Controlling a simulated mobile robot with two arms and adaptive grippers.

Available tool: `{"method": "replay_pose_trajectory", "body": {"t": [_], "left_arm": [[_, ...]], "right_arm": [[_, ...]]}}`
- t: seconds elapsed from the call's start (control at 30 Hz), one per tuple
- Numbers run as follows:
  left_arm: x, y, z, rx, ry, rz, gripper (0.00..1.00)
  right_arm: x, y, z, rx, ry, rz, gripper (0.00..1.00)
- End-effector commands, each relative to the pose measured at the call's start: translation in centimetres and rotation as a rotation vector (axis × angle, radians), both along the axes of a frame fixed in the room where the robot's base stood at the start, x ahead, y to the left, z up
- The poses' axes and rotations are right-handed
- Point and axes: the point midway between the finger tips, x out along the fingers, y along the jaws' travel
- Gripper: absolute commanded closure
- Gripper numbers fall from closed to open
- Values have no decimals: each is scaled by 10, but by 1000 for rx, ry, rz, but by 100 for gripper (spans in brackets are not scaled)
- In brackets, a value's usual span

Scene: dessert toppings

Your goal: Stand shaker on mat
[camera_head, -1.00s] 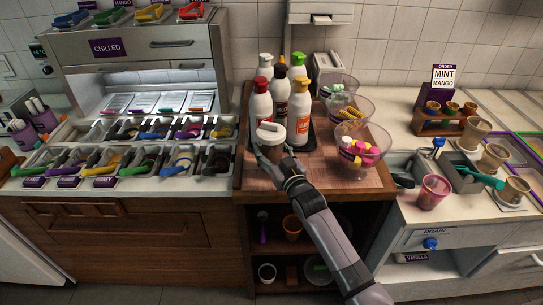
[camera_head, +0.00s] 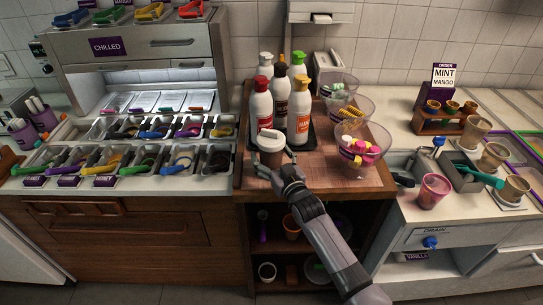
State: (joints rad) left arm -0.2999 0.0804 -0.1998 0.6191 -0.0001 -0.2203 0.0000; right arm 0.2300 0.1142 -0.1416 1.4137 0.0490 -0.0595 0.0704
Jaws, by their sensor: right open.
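The shaker (camera_head: 271,154), brown with a white lid, stands upright on the wooden counter section, just in front of the bottles. The dark mat (camera_head: 310,143) lies under the bottles. The shaker hides the front left part of the mat, so I cannot tell whether its base rests on the mat or on the wood. My right gripper (camera_head: 273,168) is open at the near side of the shaker, its fingers spread low on either side. My left gripper is out of view.
Several squeeze bottles (camera_head: 299,114) crowd the mat behind the shaker. Clear bowls of toppings (camera_head: 362,150) stand to the right. Topping bins with coloured scoops (camera_head: 137,165) lie to the left. Bare wood (camera_head: 330,178) shows at the front right.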

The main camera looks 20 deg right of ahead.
Motion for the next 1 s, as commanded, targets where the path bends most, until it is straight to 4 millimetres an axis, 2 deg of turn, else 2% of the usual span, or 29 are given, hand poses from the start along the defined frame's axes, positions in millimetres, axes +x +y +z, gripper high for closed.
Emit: {"method": "replay_pose_trajectory", "body": {"t": [0.27, 0.37, 0.8, 1.0], "left_arm": [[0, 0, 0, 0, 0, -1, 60], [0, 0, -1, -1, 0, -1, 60], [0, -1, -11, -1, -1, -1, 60], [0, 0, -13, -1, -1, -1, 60]], "right_arm": [[-5, -1, 1, 0, 1, 0, 23], [-18, -3, 0, -1, 1, 0, 23], [-102, -12, 0, -1, 2, 0, 23], [-118, -14, 2, -1, 0, 0, 23]]}}
